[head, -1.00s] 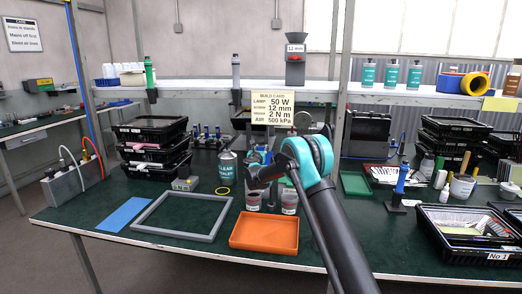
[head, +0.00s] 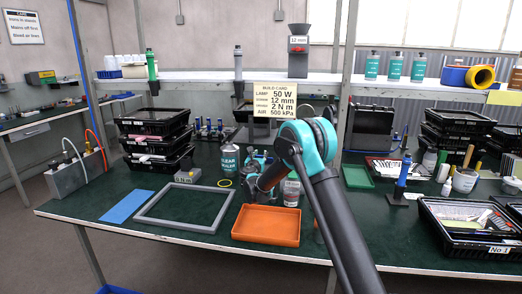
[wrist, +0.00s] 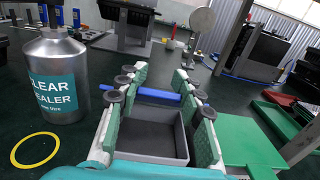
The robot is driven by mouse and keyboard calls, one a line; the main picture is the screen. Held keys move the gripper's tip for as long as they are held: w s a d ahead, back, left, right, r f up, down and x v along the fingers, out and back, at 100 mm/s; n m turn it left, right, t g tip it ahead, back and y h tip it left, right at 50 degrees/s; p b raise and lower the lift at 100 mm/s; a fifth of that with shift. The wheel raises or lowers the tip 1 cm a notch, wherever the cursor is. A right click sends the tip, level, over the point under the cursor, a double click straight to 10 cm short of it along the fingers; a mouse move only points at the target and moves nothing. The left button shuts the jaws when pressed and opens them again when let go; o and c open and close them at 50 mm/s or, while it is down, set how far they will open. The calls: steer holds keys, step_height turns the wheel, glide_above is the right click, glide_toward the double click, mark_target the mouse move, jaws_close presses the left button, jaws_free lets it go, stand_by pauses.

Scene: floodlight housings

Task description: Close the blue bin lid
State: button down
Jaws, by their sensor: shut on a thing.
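In the wrist view my gripper (wrist: 162,72) reaches forward with a green-padded finger on each side. In the head view my gripper (head: 258,190) is low over the bench, and my arm hides the bin.
A sealer can (wrist: 58,78) and a yellow ring (wrist: 35,149) are to the left. An orange tray (head: 266,226) and a grey frame (head: 182,208) lie nearer the front edge. Black crates (head: 465,215) fill the right.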

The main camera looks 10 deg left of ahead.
steer(key=s+f, duration=0.3)
steer(key=f, duration=0.3)
steer(key=shift+s, duration=0.35)
steer(key=shift+a, duration=0.1)
steer(key=c, duration=1)
jaws_free()
steer(key=shift+o, duration=0.2)
steer(key=shift+s, duration=0.1)
steer(key=s, duration=1.1)
steer(key=shift+s+a, duration=0.2)
steer(key=shift+s, duration=0.2)
